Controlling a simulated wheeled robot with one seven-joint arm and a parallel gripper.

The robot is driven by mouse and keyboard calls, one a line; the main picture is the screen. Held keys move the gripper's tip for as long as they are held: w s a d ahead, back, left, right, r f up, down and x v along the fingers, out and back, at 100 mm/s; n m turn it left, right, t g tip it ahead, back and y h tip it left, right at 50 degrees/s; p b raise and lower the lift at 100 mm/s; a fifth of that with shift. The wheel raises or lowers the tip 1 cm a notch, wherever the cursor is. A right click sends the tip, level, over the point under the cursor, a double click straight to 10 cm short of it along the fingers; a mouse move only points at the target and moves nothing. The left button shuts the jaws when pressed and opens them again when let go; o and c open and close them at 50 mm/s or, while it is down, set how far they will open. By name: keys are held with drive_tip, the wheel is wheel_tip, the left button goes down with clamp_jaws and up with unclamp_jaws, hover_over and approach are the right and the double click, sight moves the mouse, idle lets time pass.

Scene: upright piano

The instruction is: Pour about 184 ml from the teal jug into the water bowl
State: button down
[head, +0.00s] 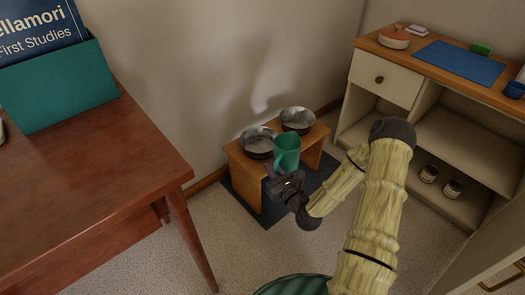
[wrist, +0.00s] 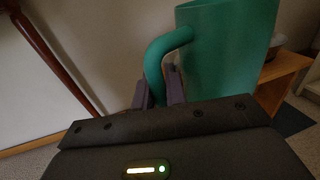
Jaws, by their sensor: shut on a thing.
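The teal jug (head: 287,153) is upright in front of a low wooden stand (head: 247,170) in the head view. My gripper (head: 284,176) is shut on the jug's handle. In the wrist view the two fingers (wrist: 160,90) are on either side of the handle (wrist: 154,66), and the jug's body (wrist: 225,50) rises beyond them. Two metal bowls sit on the stand: a left bowl (head: 257,142), just left of the jug, and a right bowl (head: 297,120), behind it. I cannot tell which is the water bowl. The jug's contents are hidden.
A dark mat (head: 240,200) lies under the stand. A reddish wooden table (head: 90,190) with a teal book box (head: 60,85) is at the left. A cream cabinet (head: 385,80) stands at the right, with two small jars (head: 440,180) on its lower shelf. The wall is close behind the stand.

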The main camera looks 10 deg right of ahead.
drive_tip(key=shift+w+r, duration=0.1)
drive_tip(key=shift+r, duration=0.1)
drive_tip(key=m+h+p, duration=0.1)
drive_tip(key=p, duration=0.2)
drive_tip(key=w+m+h+p, duration=0.1)
drive_tip(key=h+p, duration=0.1)
drive_tip(key=p, duration=0.2)
drive_tip(key=w+m+h+p, duration=0.1)
drive_tip(key=h+p, duration=0.1)
drive_tip(key=p, duration=0.1)
drive_tip(key=shift+t+p, duration=0.4)
drive_tip(key=shift+s+f, duration=0.1)
drive_tip(key=shift+f, duration=0.05)
